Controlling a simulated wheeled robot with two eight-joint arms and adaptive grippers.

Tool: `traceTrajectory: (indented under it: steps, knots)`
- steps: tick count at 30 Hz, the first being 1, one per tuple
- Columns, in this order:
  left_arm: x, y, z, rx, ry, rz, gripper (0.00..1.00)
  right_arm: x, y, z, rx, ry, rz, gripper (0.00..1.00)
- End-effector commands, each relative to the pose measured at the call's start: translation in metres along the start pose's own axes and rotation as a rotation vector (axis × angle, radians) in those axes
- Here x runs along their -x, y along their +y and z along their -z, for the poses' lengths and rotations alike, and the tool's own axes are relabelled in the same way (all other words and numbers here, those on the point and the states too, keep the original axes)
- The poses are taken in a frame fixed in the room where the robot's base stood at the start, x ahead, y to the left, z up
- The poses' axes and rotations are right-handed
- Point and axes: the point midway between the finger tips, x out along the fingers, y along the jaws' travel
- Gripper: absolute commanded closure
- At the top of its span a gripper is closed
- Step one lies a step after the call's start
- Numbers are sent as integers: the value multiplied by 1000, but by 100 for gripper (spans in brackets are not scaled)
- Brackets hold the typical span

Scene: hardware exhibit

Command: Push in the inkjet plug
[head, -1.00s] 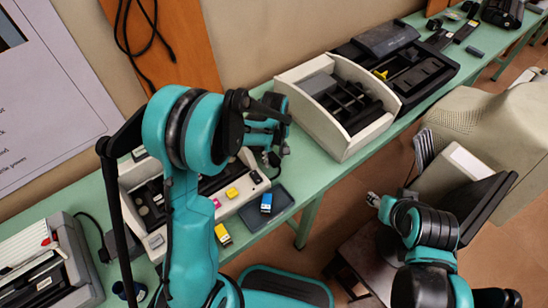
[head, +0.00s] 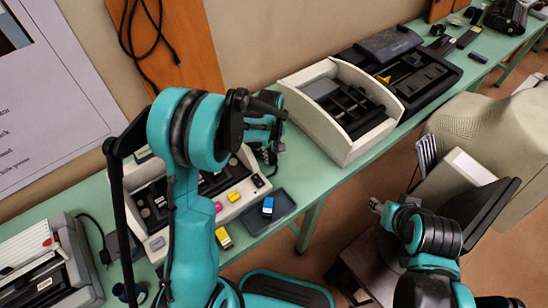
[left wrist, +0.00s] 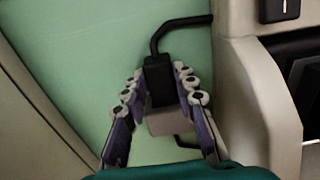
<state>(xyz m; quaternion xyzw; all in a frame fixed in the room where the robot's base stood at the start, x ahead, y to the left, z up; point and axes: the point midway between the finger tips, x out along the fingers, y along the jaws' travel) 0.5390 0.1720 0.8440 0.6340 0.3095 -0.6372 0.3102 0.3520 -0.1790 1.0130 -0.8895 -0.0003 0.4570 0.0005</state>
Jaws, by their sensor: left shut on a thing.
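The inkjet plug (left wrist: 158,85) is a black block with a bent black cable. In the left wrist view it sits between the fingers of my left gripper (left wrist: 158,76), which is shut on it. A pale grey block (left wrist: 168,122) lies just below the plug in that view; I cannot tell whether the plug touches it. The white inkjet printer's side wall (left wrist: 245,95) is close on the right. In the head view the printer (head: 254,181) stands partly behind my left arm, with my left gripper (head: 270,152) at its back right end. My right gripper (head: 376,205) hangs off the table, its fingers too small to read.
A dark tray (head: 285,203) with a blue cartridge (head: 268,206) lies in front of the printer. A larger white open machine (head: 345,148) stands to the right on the green table (head: 318,178). A grey machine (head: 50,270) is at the left. Chairs stand beyond the table's front edge.

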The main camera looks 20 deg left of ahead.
Motion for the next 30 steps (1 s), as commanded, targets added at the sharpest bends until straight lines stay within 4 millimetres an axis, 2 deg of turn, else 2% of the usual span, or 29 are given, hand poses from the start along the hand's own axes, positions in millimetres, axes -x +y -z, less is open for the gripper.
traceTrajectory:
  steps: [4, 5, 6, 7, 15, 19, 23, 30]
  knots:
    - [1, 0, 4, 2, 11, -2, 100, 0, 0, 0, 0, 0, 0, 54]
    - [1, 0, 5, 2, 12, -2, 65, 0, 0, 0, 0, 0, 0, 54]
    - [1, 0, 4, 2, 11, -2, 55, 0, 0, 0, 0, 0, 0, 54]
    - [1, 0, 4, 2, 11, -2, 52, 0, 0, 0, 0, 0, 0, 54]
    - [1, 0, 3, 1, 8, -1, 52, 0, 0, 0, 0, 0, 0, 54]
    - [9, 0, 3, 1, 7, -1, 52, 0, 0, 0, 0, 0, 0, 54]
    - [32, 0, 2, 2, 7, -1, 52, 0, 0, 0, 0, 0, 0, 54]
    - [84, 0, 3, 2, 8, -1, 52, 0, 0, 0, 0, 0, 0, 54]
